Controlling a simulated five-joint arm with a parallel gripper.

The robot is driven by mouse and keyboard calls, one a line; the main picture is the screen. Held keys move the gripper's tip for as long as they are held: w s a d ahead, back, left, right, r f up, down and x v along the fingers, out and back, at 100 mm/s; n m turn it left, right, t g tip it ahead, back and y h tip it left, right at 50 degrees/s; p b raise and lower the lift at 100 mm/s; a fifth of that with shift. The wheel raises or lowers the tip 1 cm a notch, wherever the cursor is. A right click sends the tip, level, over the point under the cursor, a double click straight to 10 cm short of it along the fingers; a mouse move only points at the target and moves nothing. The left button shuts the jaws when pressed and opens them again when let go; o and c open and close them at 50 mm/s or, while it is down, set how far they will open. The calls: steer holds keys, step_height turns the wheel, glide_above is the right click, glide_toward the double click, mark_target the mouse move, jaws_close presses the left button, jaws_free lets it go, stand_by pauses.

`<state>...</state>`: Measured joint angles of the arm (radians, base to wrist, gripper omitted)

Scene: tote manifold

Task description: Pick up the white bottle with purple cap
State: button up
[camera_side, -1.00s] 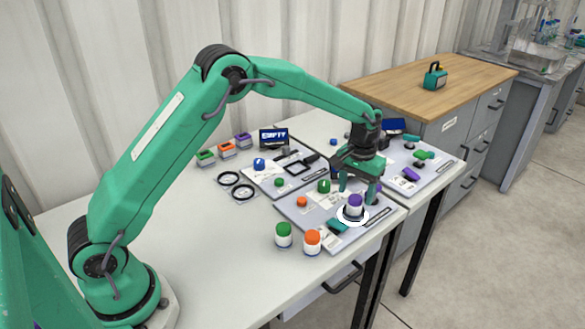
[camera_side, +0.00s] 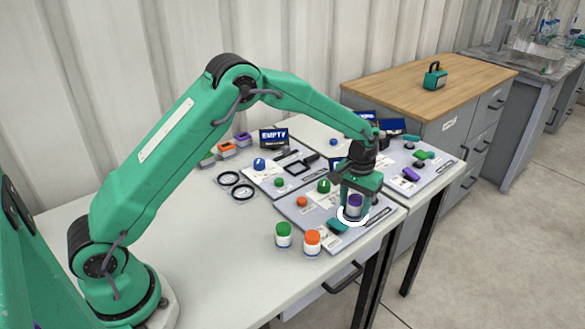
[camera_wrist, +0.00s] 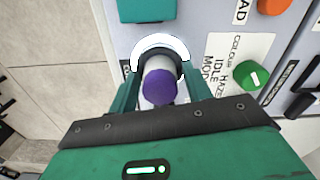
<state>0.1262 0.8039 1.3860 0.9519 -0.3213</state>
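The white bottle with the purple cap (camera_side: 355,201) stands upright in a white ring-shaped holder (camera_side: 345,219) on the front grey panel. In the wrist view the bottle (camera_wrist: 160,86) is seen from above, its purple cap toward the camera, with the white ring (camera_wrist: 152,39) behind it. My gripper (camera_side: 358,209) is lowered over the bottle, with one finger on each side of it. In the wrist view my gripper (camera_wrist: 161,94) looks open, with narrow gaps beside the bottle. Whether a finger touches it is hard to tell.
A green-capped bottle (camera_side: 284,235) and an orange-capped bottle (camera_side: 312,242) stand left of the panel, near the table's front edge. Green (camera_side: 324,186) and orange (camera_side: 302,202) knobs are on the panel. A teal block (camera_side: 337,226) lies close to the holder. The table's left part is clear.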

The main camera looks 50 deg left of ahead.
mark_target(356, 197)
steer(key=c, duration=0.8)
steer(key=shift+r, duration=0.1)
steer(key=shift+r, duration=0.4)
step_height(356, 197, up, 3)
steer(key=shift+r, duration=0.1)
steer(key=s+d+r, duration=0.2)
steer(key=d, duration=0.1)
steer(key=s+d+r, duration=0.2)
steer(key=d, duration=0.1)
steer(key=s+d+r, duration=0.3)
steer(key=shift+s+d, duration=0.1)
